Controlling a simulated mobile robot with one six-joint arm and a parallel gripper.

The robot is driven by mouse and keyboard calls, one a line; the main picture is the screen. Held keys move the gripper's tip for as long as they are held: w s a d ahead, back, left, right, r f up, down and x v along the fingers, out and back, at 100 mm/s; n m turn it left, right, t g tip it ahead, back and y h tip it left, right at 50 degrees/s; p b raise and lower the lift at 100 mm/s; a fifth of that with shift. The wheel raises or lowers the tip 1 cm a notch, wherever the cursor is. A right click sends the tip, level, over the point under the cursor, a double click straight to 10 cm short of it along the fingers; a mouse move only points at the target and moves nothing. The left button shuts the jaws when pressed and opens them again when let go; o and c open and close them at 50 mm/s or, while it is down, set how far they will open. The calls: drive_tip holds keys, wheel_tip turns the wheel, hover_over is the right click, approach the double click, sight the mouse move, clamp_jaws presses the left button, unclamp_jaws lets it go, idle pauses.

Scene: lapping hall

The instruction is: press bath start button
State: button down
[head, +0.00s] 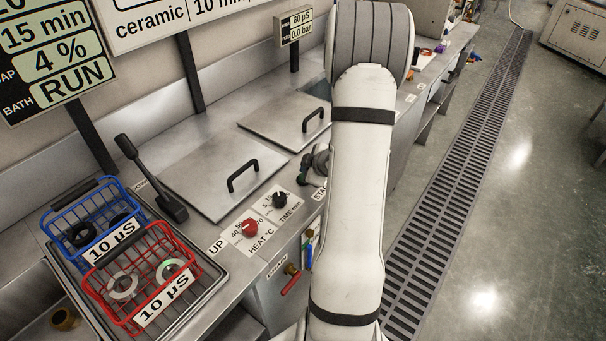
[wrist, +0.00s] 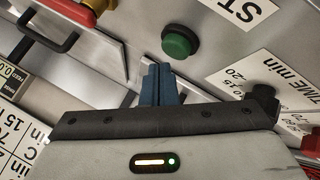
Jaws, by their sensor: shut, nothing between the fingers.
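A round green button (wrist: 180,41) with a dark collar stands on the steel panel in the wrist view. A white label (wrist: 243,12) reading "ST", cut off by the frame edge, lies beside it. My gripper (wrist: 155,68) is shut with its blue fingers together and empty. In the picture its tips are just below and left of the button, and a gap shows between them. In the head view, my arm covers much of the panel there, and only part of a label (head: 320,194) reading "STA" shows; I cannot make out the button.
A black TIME knob (head: 279,200) and a red HEAT knob (head: 250,227) sit on the counter front. Two steel lids with black handles (head: 243,175) lie behind. A black lever (head: 150,178) stands left, near a blue basket (head: 72,202) and a red basket (head: 187,245).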

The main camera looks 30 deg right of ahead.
wheel_tip(320, 180, up, 5)
drive_tip(key=p, duration=0.4)
drive_tip(key=shift+p, duration=0.35)
idle(0.9)
